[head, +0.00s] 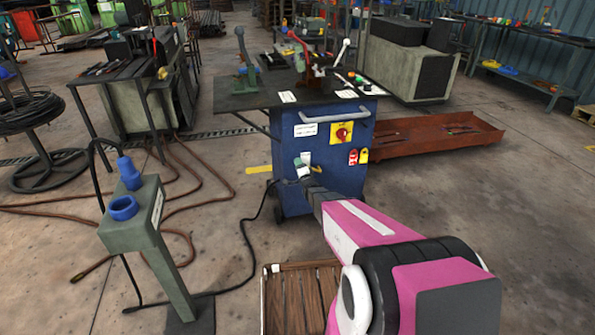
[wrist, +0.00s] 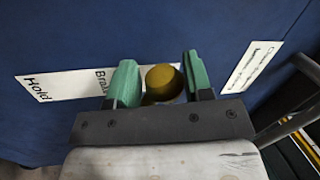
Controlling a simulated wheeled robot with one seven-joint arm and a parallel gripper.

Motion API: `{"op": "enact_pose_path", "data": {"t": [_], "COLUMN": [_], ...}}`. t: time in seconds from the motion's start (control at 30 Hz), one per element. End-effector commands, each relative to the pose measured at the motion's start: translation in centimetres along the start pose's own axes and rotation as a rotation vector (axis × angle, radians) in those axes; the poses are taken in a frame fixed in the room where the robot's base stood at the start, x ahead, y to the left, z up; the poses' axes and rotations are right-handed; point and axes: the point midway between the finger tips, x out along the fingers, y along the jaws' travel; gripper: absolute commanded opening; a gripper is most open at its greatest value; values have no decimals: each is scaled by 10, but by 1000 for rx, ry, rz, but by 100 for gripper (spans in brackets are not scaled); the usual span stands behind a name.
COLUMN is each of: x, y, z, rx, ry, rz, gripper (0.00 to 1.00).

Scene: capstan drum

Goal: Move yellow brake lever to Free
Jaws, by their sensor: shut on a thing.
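The yellow brake lever shows in the wrist view as a round, dull yellow knob (wrist: 164,80) in front of the blue cabinet face. My gripper (wrist: 160,78) has its two green fingers on either side of this knob and is shut on it. In the head view my gripper (head: 304,168) is at the front of the blue cabinet (head: 296,139), below its handle bar. The lever's shaft and pivot are hidden behind my gripper. A white label (wrist: 65,84) reading "Hold" and part of "Brake" lies behind the left finger. No "Free" mark can be read.
A second white label (wrist: 250,66) with small text is right of the fingers. A red switch on a yellow plate (head: 342,133) and red and yellow tags (head: 358,156) are nearby. A grey-green pedestal (head: 147,220) with cables stands left. A wooden pallet (head: 300,300) lies in front.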

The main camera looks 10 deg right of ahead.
Motion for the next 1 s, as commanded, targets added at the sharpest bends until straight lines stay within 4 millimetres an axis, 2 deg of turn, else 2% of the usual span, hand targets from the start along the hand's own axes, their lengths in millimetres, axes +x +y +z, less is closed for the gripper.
{"op": "enact_pose_path", "data": {"t": [0.2,0.7,0.73,0.8,1.0], "x": [1,2,2,2,1], "y": [-5,-6,-6,-6,-6], "z": [-8,-12,-12,-12,-10], "rx": [58,81,80,80,79], "ry": [16,24,24,24,20], "rz": [1,0,0,-1,0], "gripper": [4,3,49,71,71]}}
